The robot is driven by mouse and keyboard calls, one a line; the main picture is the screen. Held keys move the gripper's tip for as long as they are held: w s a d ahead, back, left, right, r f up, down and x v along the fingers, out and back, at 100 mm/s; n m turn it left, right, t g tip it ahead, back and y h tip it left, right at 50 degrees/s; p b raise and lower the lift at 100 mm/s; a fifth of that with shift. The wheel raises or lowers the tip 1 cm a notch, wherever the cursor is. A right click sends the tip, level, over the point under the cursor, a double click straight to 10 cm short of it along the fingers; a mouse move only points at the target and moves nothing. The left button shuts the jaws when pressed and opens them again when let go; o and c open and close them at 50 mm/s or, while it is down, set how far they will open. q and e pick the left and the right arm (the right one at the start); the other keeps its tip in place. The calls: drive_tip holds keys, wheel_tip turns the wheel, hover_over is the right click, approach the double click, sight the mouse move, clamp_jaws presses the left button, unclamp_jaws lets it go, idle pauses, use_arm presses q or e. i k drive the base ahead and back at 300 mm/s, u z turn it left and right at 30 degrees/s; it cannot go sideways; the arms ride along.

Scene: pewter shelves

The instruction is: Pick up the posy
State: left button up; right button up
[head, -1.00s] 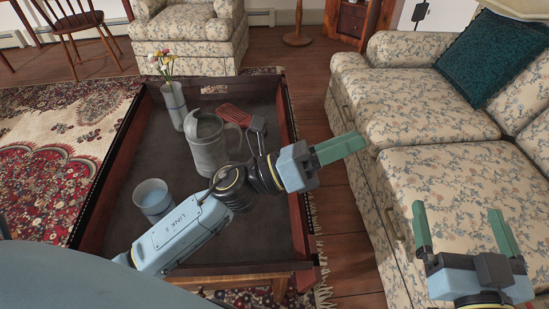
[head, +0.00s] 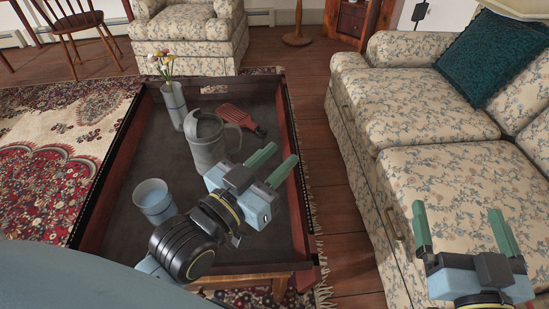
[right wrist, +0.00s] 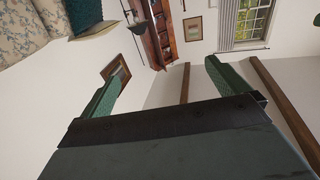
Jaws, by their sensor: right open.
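The posy (head: 163,64), a small bunch of pale yellow, white and pink flowers, stands upright in a grey vase (head: 174,104). The vase is at the far left of the dark tray-topped table (head: 101,210). My left gripper (head: 274,163) is over the table's right side, in front of the posy and to its right, with its green fingers apart and nothing seen between them. My right gripper (head: 461,220) is open and empty in front of the sofa, far from the posy. Its fingers also show in the right wrist view (right wrist: 160,88), facing the wall.
A grey pitcher (head: 206,146) stands on the table between the posy and my left gripper. A red slotted utensil (head: 238,117) lies behind it, and a light blue cup (head: 154,200) stands at the near left. The table has raised wooden edges. A floral sofa (head: 440,165) is at the right.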

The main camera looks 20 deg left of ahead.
sight(154, 63)
drive_tip(key=k, duration=1)
drive_tip(key=z, duration=0.95)
drive_tip(key=i, duration=0.75)
drive_tip(key=u, duration=2.5)
drive_tip(key=i, duration=0.5)
